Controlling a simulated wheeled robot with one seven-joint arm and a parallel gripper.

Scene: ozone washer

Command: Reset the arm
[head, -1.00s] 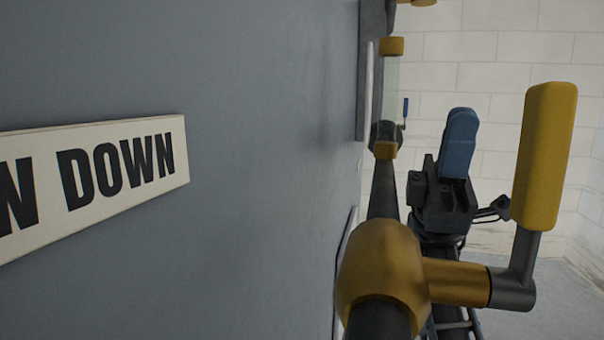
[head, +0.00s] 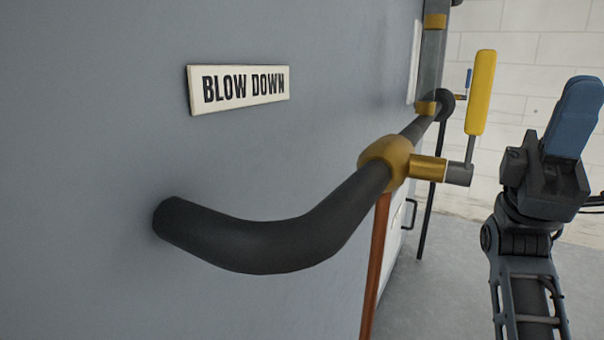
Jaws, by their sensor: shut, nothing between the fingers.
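My gripper (head: 580,108) is at the right of the head view, its blue fingers together and pointing up. It is shut and empty. My arm (head: 530,285) rises from the bottom right beneath it. The gripper stands apart from the yellow valve handle (head: 481,92), which is to its left and upright. The handle joins a brass valve body (head: 385,160) on a dark pipe (head: 260,246).
The dark pipe curves out of a grey panel (head: 120,150) bearing a "BLOW DOWN" sign (head: 240,88). A copper pipe (head: 375,265) runs down from the valve. A smaller blue-handled valve (head: 468,82) is farther back. A white block wall (head: 520,60) stands behind.

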